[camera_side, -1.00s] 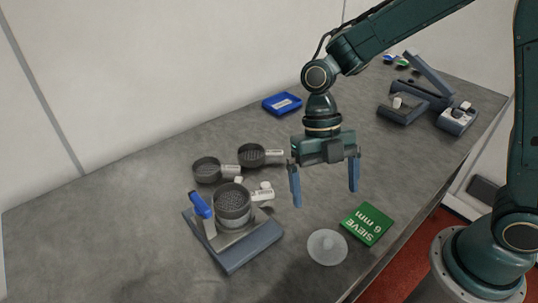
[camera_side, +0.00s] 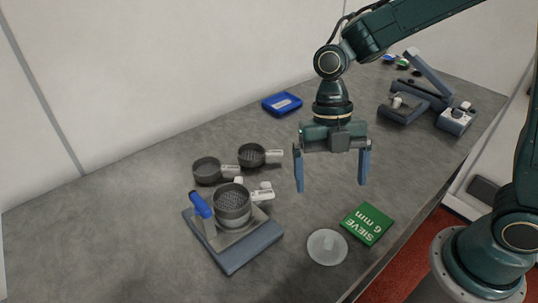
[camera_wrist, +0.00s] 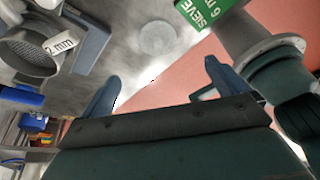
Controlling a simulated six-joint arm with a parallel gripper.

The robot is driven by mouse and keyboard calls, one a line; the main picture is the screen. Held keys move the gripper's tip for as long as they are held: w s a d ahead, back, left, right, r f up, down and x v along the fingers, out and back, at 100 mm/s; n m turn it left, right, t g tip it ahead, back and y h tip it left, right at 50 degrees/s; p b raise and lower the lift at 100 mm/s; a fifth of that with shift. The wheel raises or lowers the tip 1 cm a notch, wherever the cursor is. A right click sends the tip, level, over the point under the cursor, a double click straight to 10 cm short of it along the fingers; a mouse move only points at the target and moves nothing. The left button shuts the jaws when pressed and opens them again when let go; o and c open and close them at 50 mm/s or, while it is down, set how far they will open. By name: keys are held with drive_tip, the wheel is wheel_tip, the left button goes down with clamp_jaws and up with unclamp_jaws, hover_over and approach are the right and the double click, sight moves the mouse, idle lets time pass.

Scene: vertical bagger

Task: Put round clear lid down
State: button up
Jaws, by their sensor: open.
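The round clear lid (camera_side: 327,247) lies flat on the grey table near its front edge, with a small knob on top. It also shows in the wrist view (camera_wrist: 157,38), lying on the table beyond the fingers. My gripper (camera_side: 332,187) is open and empty, raised above the table and behind the lid in the side view. Its two blue fingers are wide apart with nothing between them, as the wrist view (camera_wrist: 162,82) also shows. Nothing covers the lid.
A green box marked "SIEVE 6 mm" (camera_side: 367,224) lies right of the lid. A device with a sieve cup (camera_side: 232,203) and blue handle stands left. Two dark sieves (camera_side: 207,171) lie behind it. A blue case (camera_side: 282,103) is farther back. The middle table is clear.

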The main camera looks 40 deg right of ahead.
drive_tip(key=s+d+r+m+t+h, duration=0.1)
drive_tip(key=s+d+r+m+t, duration=0.3)
drive_tip(key=m, duration=1)
drive_tip(key=s+d+r+m+t, duration=0.5)
drive_tip(key=d+r+m, duration=0.3)
drive_tip(key=m, duration=0.7)
drive_tip(key=shift+s+r+h, duration=0.2)
drive_tip(key=shift+s+h, duration=0.2)
drive_tip(key=shift+s, duration=0.45)
